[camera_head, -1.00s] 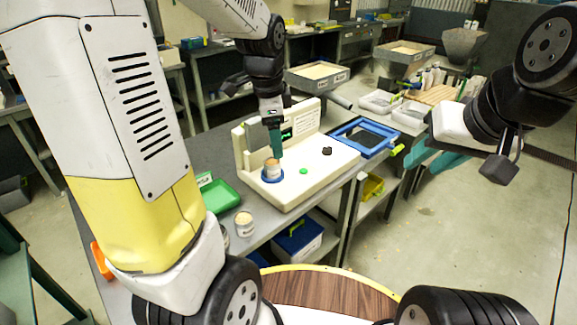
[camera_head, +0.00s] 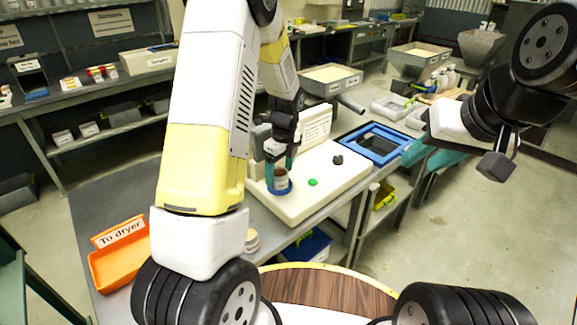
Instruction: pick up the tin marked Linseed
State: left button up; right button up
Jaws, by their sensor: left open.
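A small tin (camera_head: 281,184) stands in the blue ring (camera_head: 284,192) on the cream machine base (camera_head: 312,199). Another pale tin (camera_head: 251,241) is on the grey table, mostly hidden behind my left arm. No marking on either tin is readable, so I cannot tell which is Linseed. My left gripper (camera_head: 280,168) is open, its teal fingers pointing down on either side of the tin in the ring; I cannot tell whether they touch it. My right gripper (camera_head: 430,160) is at the right, away from the tins; its teal fingers are partly hidden by its arm.
An orange tray labelled "To dryer" (camera_head: 118,263) lies at the table's left. A green button (camera_head: 313,182) and a dark knob (camera_head: 338,160) are on the machine base. A blue bin (camera_head: 309,246) sits below.

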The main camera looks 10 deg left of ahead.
pick_arm(q)
jog(key=shift+f, duration=0.6)
